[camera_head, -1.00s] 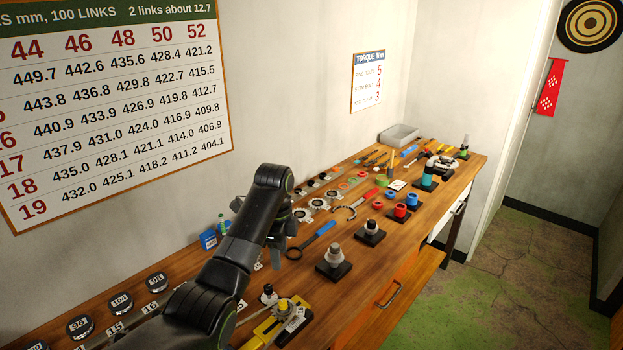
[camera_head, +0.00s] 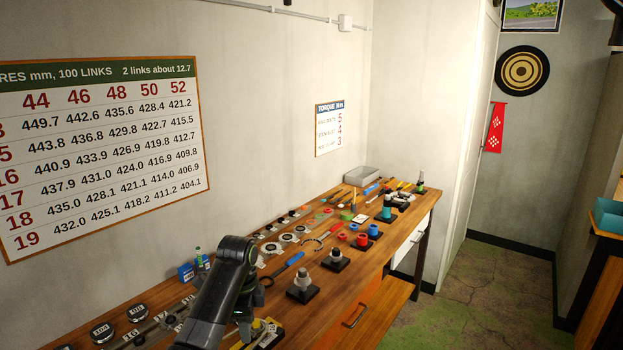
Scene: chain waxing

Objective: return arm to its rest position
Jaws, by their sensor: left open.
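My left arm, black, comes in from the bottom edge, left of centre. Its gripper (camera_head: 245,325) points down at the front of the wooden workbench (camera_head: 335,290), beside a yellow tool (camera_head: 258,335) that it partly covers. The gripper shows small and dark; its jaws are open and I see nothing held between them. My right arm and gripper are out of view.
A wall chart (camera_head: 105,150) hangs behind. The floor (camera_head: 475,285) at right is clear.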

